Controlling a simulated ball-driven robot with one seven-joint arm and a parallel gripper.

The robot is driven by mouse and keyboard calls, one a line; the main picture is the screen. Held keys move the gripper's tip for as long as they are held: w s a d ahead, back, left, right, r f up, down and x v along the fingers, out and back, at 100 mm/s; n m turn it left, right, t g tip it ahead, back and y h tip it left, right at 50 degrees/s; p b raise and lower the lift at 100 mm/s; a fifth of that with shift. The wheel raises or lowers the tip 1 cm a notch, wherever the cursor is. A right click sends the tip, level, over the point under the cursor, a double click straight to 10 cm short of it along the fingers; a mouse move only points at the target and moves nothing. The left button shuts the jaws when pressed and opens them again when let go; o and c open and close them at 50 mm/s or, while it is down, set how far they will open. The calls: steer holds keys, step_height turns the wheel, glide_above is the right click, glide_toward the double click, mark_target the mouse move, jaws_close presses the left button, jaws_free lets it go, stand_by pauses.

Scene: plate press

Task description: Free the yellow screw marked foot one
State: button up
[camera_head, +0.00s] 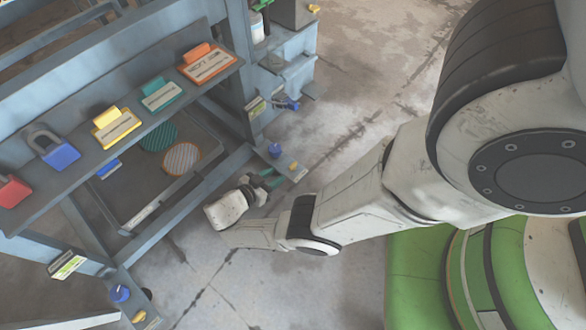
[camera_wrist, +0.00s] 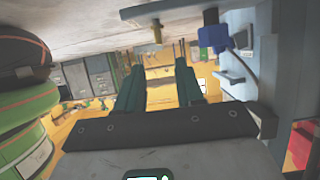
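A small yellow screw (camera_head: 293,166) sits on the flat foot plate (camera_head: 287,171) of the blue-grey frame's right leg, beside a blue knob (camera_head: 275,150). My gripper (camera_head: 268,180) is low by this foot plate. In the wrist view, which looks upside down, the yellow screw (camera_wrist: 157,31) hangs from the plate just beyond the two dark green fingertips (camera_wrist: 160,64). The fingers are apart with nothing between them. A second yellow screw (camera_head: 140,316) is on the front left foot. I cannot read any foot marking.
A shelf carries a red padlock (camera_head: 12,190), a blue padlock (camera_head: 58,152) and yellow, teal and orange tags. In the wrist view, the blue knob (camera_wrist: 213,37) is close right of the fingers. The concrete floor (camera_head: 270,270) in front of the frame is clear.

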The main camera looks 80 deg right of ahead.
mark_target(293, 164)
steer(key=b+x, duration=0.2)
steer(key=x, duration=0.8)
steer(key=shift+s+d, duration=0.15)
steer(key=shift+d, duration=0.1)
jaws_close()
